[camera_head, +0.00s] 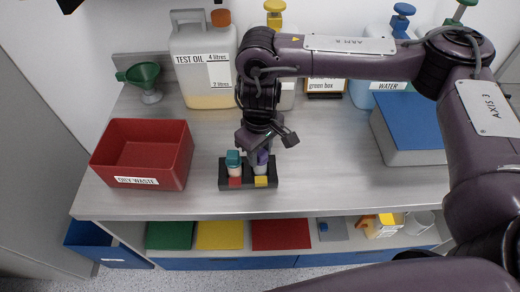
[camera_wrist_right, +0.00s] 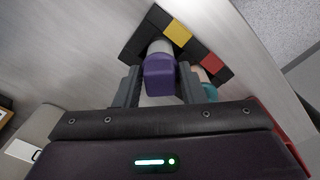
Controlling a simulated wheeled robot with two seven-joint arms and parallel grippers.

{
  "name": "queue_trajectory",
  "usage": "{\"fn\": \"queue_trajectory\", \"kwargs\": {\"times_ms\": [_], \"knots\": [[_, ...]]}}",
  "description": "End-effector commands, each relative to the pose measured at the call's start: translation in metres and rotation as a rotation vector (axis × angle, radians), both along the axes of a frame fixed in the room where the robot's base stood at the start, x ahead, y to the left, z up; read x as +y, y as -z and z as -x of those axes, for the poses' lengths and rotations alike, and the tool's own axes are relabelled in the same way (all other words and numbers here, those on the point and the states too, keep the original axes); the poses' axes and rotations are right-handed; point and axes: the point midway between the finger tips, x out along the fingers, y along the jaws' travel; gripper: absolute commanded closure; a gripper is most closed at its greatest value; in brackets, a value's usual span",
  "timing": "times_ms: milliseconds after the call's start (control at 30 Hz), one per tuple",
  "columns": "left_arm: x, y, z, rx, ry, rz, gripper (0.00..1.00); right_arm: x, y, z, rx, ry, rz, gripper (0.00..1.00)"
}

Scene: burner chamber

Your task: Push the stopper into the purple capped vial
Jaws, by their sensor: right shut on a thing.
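The purple capped vial (camera_head: 263,163) stands upright in the right part of a small black rack (camera_head: 224,178), behind a yellow square. In the right wrist view, its purple stopper (camera_wrist_right: 160,76) sits between my finger pads, above the pale vial body (camera_wrist_right: 160,47). My right gripper (camera_wrist_right: 160,88) is shut on the purple stopper, coming from above; it also shows in the head view (camera_head: 264,146). The gripper partly hides the vial top, so I cannot tell how deep the stopper sits. My left gripper is not in view.
A teal capped vial (camera_head: 233,161) stands close on the left in the same rack. A test oil canister (camera_head: 205,65) and a green funnel (camera_head: 146,80) stand behind. A blue-lidded box (camera_head: 415,120) is at right.

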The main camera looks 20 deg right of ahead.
Motion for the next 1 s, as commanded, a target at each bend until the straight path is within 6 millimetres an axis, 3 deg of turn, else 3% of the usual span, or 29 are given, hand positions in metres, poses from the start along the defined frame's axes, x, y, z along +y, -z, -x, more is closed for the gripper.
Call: {"fn": "queue_trajectory", "kwargs": {"times_ms": [67, 100, 300, 633, 1000], "knots": [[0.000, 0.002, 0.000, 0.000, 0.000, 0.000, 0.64, 0.000, 0.003, 0.000, 0.000, 0.000, 0.000, 0.87], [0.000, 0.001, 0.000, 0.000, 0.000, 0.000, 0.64, 0.000, 0.002, 0.000, -0.001, 0.000, 0.000, 0.61], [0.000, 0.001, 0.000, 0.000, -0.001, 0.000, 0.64, 0.000, 0.002, 0.000, 0.000, 0.000, 0.000, 0.38], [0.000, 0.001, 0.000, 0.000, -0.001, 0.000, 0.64, 0.000, -0.004, -0.001, -0.002, -0.001, 0.000, 0.38], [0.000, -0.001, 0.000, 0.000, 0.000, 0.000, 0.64, 0.000, -0.060, -0.001, -0.005, -0.002, 0.001, 0.38]]}}
